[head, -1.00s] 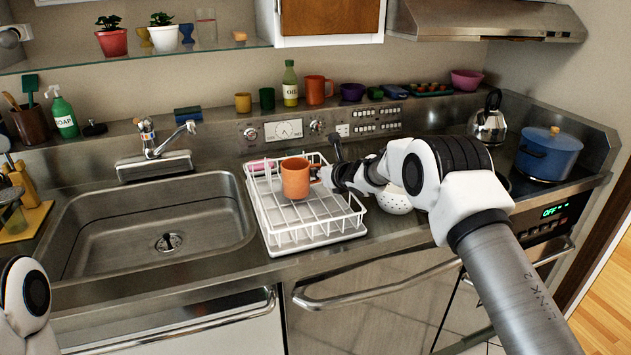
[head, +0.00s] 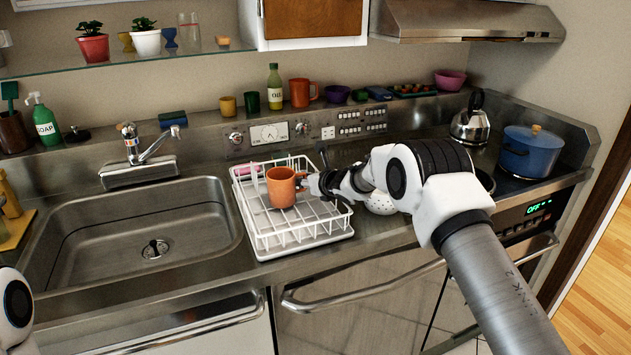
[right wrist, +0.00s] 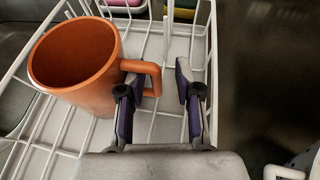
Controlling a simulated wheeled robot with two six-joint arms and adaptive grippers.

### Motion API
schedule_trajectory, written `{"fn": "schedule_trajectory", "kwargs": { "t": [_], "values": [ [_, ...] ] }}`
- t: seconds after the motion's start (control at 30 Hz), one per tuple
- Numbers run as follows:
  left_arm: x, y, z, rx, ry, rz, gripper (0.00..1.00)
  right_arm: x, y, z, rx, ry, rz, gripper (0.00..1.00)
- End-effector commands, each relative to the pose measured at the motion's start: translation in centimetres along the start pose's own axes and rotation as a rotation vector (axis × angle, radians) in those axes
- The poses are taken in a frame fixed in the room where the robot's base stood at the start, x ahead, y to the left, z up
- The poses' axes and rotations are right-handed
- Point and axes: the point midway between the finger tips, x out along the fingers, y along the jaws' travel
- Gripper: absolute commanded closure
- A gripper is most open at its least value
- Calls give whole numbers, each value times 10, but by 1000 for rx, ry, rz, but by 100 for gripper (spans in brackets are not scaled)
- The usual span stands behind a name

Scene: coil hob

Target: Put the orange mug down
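The orange mug (head: 281,190) is upright, perhaps slightly tilted, in the white dish rack (head: 308,238) right of the sink. In the right wrist view the mug (right wrist: 75,68) is at the left, its handle toward my gripper. My right gripper (right wrist: 162,80) is open: a gap shows between the fingers, the left finger overlaps the handle and the right finger stands clear of it. In the head view this gripper (head: 310,183) is small beside the mug's right side. The mug's base is partly hidden by wires. My left gripper is out of view.
The empty sink (head: 140,235) lies left of the rack. A white colander (head: 380,203) stands close right of it, partly behind my right arm. A kettle (head: 469,125) and blue pot (head: 532,152) are farther right. Several cups and a bottle line the back ledge.

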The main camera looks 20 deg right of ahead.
Motion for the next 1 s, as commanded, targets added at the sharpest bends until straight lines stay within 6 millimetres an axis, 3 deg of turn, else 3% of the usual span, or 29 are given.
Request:
{"fn": "schedule_trajectory", "kwargs": {
  "t": [0.17,0.3,0.5,0.63,1.0],
  "values": [
    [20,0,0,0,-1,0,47,-30,-1,-4,3,-2,-1,66],
    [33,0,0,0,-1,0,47,-68,-1,-4,5,-3,-1,66],
    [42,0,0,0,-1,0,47,-108,-1,-2,2,-2,-2,66],
    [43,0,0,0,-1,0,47,-116,0,-1,1,-1,-1,66],
    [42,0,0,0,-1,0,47,-116,0,-1,0,-1,-1,66]
  ]
}}
